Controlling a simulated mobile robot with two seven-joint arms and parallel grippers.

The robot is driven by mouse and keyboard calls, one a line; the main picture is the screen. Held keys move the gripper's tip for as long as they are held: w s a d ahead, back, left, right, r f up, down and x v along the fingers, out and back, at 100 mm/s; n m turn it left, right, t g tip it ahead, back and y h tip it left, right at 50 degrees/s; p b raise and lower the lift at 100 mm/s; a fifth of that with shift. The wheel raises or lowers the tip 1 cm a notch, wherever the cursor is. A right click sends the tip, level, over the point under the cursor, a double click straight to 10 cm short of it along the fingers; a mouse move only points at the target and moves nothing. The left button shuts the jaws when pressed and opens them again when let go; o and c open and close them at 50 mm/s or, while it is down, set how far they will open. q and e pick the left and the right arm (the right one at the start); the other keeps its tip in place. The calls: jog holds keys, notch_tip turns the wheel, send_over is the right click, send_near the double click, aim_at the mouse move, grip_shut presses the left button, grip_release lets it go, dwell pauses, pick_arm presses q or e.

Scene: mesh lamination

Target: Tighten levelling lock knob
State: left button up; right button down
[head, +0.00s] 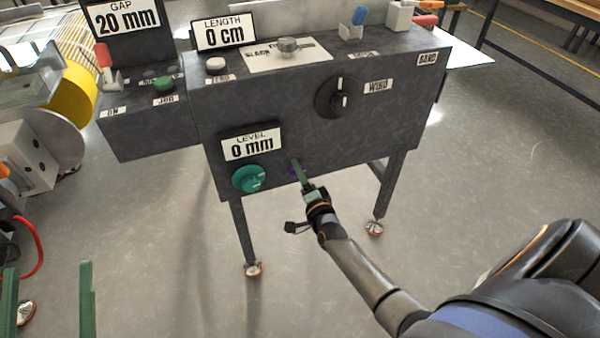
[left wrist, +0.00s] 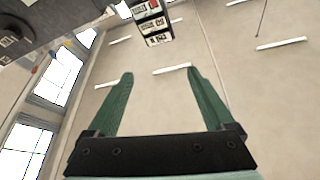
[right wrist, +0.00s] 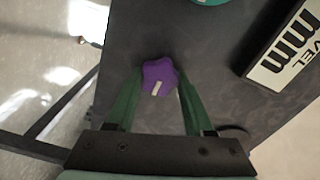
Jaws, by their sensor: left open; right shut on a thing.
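The levelling lock knob is a small purple lobed knob (right wrist: 160,77) with a pale mark, on the dark front panel below the LEVEL display (head: 250,145). It also shows in the head view (head: 294,170), partly hidden behind my right gripper's fingers. My right gripper (head: 300,172) reaches up to the panel and is shut on the purple knob, a green finger on each side of it in the right wrist view. My left gripper (head: 48,300) is open and empty at the lower left, away from the panel; its spread green fingers show in the left wrist view (left wrist: 160,90).
A teal knob (head: 249,178) sits just left of the purple knob. The LEVEL display reads 0 mm. A machine with a yellow roll (head: 72,97) stands at the left. The floor in front is open.

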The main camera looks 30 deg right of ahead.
jog(key=shift+c, duration=1.4)
grip_release()
pick_arm(q)
notch_tip(320, 180, down, 17)
jog(key=a+n+g+y+p, duration=0.1)
jog(key=n+g+y+p, duration=0.2)
jog(key=g, duration=0.3)
jog(key=shift+w+r+n+g+y, duration=0.15)
jog(key=shift+n+g+y, duration=0.2)
jog(key=shift+y, duration=0.25)
pick_arm(e)
jog(key=v, duration=1.2)
jog(key=shift+s, duration=0.25)
jog(key=shift+a, duration=0.1)
